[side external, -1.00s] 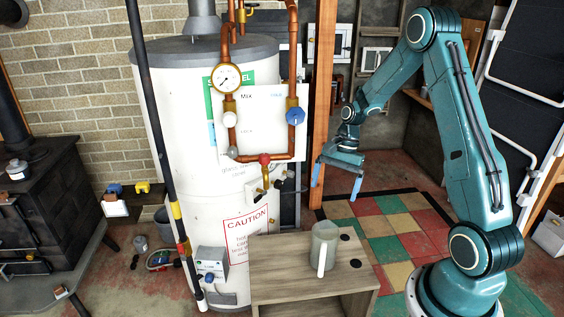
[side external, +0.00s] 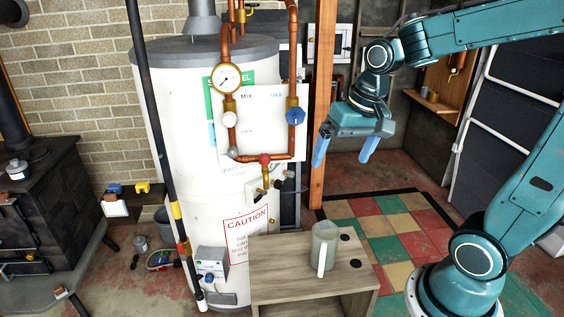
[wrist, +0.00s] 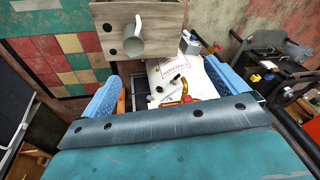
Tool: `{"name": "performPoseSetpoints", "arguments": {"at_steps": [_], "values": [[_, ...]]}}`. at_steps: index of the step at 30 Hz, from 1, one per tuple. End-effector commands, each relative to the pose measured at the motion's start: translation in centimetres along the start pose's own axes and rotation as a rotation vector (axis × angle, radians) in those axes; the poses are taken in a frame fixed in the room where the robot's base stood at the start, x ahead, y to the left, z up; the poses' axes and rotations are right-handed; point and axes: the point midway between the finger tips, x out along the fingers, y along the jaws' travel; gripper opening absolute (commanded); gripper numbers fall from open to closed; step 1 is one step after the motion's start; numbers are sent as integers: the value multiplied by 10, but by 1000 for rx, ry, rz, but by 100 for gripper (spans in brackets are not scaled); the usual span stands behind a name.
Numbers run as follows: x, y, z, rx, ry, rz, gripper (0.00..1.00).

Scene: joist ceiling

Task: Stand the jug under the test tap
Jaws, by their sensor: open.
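The jug (side external: 324,246) is a grey-green vessel with a pale handle facing the camera. It stands upright on a small wooden stand (side external: 285,262). In the wrist view the jug (wrist: 134,46) shows near the top, on the stand (wrist: 110,14). A brass tap (side external: 265,185) hangs from the copper pipes on the white cylinder, above and left of the jug; it appears to be the test tap. My gripper (side external: 341,158) is open and empty, its blue fingers pointing down, well above the jug and slightly right of it. In the wrist view nothing is between the fingers (wrist: 172,93).
The white cylinder (side external: 190,140) with gauge and copper pipes (side external: 292,130) stands left of my gripper. A wooden post (side external: 322,90) is behind it. A dark pole (side external: 160,140) and black stove (side external: 45,210) are farther left. The checkered floor (side external: 395,225) is clear.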

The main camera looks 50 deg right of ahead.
Motion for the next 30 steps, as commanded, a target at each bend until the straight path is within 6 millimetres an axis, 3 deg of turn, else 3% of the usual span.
{"name": "performPoseSetpoints", "arguments": {"at_steps": [6, 15, 21, 30], "values": [[-28, -6, 38, -191, 87, -13, 98], [-50, -1, 83, -424, 194, -28, 98], [-55, 3, 99, -510, 235, -33, 98], [-56, 4, 102, -528, 242, -33, 100]]}}
